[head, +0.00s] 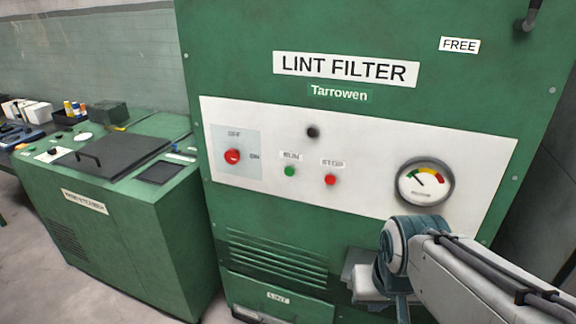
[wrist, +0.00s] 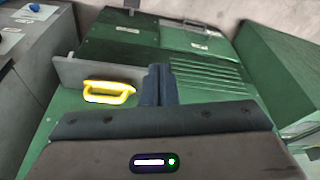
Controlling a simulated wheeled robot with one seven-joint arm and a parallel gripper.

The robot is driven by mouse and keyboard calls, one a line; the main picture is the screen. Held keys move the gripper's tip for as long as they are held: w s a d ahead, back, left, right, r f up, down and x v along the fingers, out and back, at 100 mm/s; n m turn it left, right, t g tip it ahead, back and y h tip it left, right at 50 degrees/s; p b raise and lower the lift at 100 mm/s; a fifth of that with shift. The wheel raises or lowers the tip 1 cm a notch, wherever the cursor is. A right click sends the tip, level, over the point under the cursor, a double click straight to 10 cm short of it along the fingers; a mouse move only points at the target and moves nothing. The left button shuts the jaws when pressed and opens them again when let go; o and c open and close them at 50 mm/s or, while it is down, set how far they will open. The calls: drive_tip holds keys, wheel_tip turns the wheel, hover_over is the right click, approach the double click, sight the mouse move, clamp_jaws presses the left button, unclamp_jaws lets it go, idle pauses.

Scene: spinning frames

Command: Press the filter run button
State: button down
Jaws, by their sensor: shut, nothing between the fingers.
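The lint filter cabinet (head: 300,40) is green with a white control panel (head: 370,150). The green run button (head: 289,171) sits under a RUN label, left of the red stop button (head: 330,180). A red OFF/ON switch (head: 232,156) is at the panel's left. My gripper (wrist: 158,72) is shut and empty in the wrist view, with green casing and louvres beyond the fingers. In the head view my arm reaches in from the lower right, the hand below the gauge and to the right of and below the run button. The wrist view does not show the buttons.
A round gauge (head: 424,185) and a dark round fitting (head: 312,131) are also on the panel. Louvres (head: 275,258) and a LINT drawer (head: 278,299) lie below. A green machine (head: 120,215) stands at left. A yellow handle (wrist: 108,92) shows left of my fingers.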

sight(290, 171)
drive_tip(key=w+a+f+m+t+y+p, duration=0.1)
drive_tip(key=w+a+m+t, duration=0.25)
drive_tip(key=w, duration=0.55)
drive_tip(key=w+a+f+m+t+y, duration=0.15)
drive_tip(key=w+a+m, duration=0.3)
drive_tip(key=w, duration=0.45)
drive_tip(key=w+a+r+m+t+y, duration=0.1)
drive_tip(key=w+a+m+t+y, duration=0.1)
drive_tip(key=w+a+m+t, duration=0.1)
drive_tip(key=w+a+r+m+t+y+p, duration=0.1)
drive_tip(key=w+a+r+m+t+y, duration=0.1)
drive_tip(key=w+a+m, duration=0.4)
drive_tip(key=shift+w+a+r+m+t+y, duration=0.25)
drive_tip(key=shift+a+m+t+y, duration=0.3)
drive_tip(key=shift+a+m+t, duration=0.95)
drive_tip(key=shift+d+m+g, duration=0.3)
drive_tip(key=shift+d, duration=0.05)
drive_tip(key=shift+w+d+p, duration=0.2)
drive_tip(key=shift+w+d, duration=0.3)
drive_tip(key=shift+w, duration=0.85)
drive_tip(key=shift+w+d+p, duration=0.15)
drive_tip(key=shift+w+d, duration=0.35)
drive_tip(key=shift+w, duration=0.9)
drive_tip(key=shift+w+d+p, duration=0.2)
drive_tip(key=shift+w+d, duration=0.3)
drive_tip(key=shift+w, duration=0.85)
drive_tip(key=shift+w, duration=0.1)
drive_tip(key=shift+w+d, duration=0.15)
drive_tip(key=shift+w, duration=0.15)
